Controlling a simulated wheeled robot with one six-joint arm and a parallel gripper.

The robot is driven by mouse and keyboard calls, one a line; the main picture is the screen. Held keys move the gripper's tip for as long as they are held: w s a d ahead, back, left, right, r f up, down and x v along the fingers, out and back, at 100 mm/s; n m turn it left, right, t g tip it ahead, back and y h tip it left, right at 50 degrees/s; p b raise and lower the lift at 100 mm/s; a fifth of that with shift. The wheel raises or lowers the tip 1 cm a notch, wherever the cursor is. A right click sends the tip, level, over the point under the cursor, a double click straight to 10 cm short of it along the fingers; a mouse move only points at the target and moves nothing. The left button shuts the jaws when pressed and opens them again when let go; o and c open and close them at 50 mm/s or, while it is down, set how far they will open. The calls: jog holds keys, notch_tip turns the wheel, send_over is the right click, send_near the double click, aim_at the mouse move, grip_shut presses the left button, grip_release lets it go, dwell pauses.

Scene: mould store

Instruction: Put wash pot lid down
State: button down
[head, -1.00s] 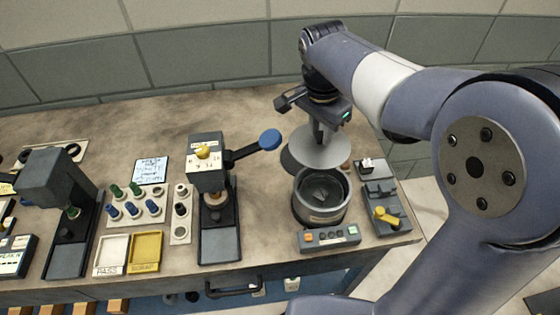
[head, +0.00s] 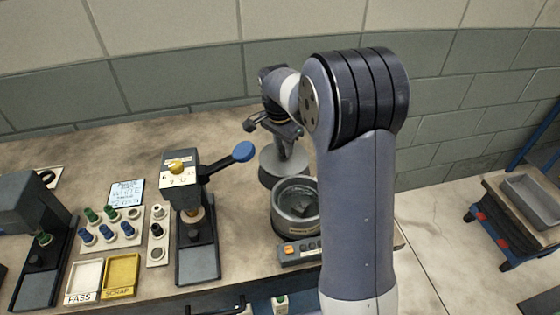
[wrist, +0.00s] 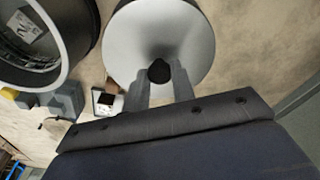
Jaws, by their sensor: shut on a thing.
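The wash pot lid (head: 275,164) is a grey round disc with a dark knob (wrist: 160,71) at its middle. My gripper (head: 289,148) is shut on that knob, with both fingers also in the wrist view (wrist: 161,88). The lid is at or just above the bench behind the pot; I cannot tell if it touches. The wash pot (head: 297,222) stands open on the bench, its dark inside showing. The pot's rim also shows at upper left in the wrist view (wrist: 84,50), apart from the lid.
A press with a blue-ended lever (head: 179,178) stands left of the pot. A control box (head: 299,252) with an orange button sits in front. A white tray (head: 71,296) and a yellow tray (head: 107,293) lie at front left. Bare bench (head: 215,135) lies behind the press.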

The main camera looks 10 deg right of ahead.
aim_at(283, 154)
jog(key=shift+f, duration=2.5)
jog(key=shift+f, duration=0.15)
jog(key=c, duration=1.2)
grip_release()
jog(key=r, duration=0.8)
jog(key=a+r, duration=0.1)
jog(key=r, duration=0.3)
jog(key=shift+s+a+r, duration=0.1)
jog(key=shift+s, duration=0.3)
